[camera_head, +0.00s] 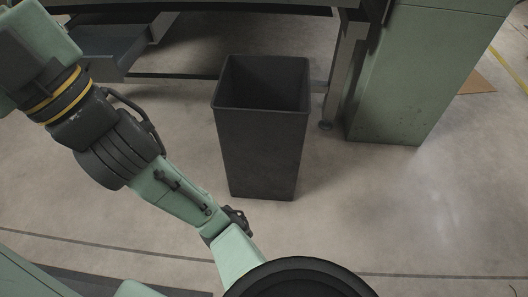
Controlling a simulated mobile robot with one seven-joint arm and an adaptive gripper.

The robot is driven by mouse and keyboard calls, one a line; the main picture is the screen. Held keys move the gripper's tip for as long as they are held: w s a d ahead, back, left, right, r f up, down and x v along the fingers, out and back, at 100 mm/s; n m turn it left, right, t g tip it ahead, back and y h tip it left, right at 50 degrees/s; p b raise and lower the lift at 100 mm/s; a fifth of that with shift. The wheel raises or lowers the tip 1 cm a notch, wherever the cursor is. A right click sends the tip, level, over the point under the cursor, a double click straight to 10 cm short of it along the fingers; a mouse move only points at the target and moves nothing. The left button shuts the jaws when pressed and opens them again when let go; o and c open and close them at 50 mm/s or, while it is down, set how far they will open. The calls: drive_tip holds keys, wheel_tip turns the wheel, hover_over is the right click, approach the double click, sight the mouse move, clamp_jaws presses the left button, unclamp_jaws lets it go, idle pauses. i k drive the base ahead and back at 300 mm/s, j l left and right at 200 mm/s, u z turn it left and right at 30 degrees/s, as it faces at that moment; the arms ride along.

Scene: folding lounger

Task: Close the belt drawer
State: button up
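A dark grey drawer (108,42) shows at the upper left, under the workbench. It looks pulled out toward me, with its front corner sticking out past the bench edge. Part of it is cut off by the top of the picture and by my arm, and I cannot see what is in it. My green and black arm rises from the bottom middle to the upper left, and leaves the picture there. My gripper is not in view, so its distance from the drawer cannot be told.
An empty-looking black bin (258,150) stands on the concrete floor in the middle. A bench leg (345,70) and a green cabinet (425,70) stand behind it to the right. Flat cardboard (476,82) lies at the far right. Floor at right is clear.

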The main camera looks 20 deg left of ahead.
sight(110, 51)
drive_tip(key=u, duration=1.75)
drive_tip(key=i, duration=0.7)
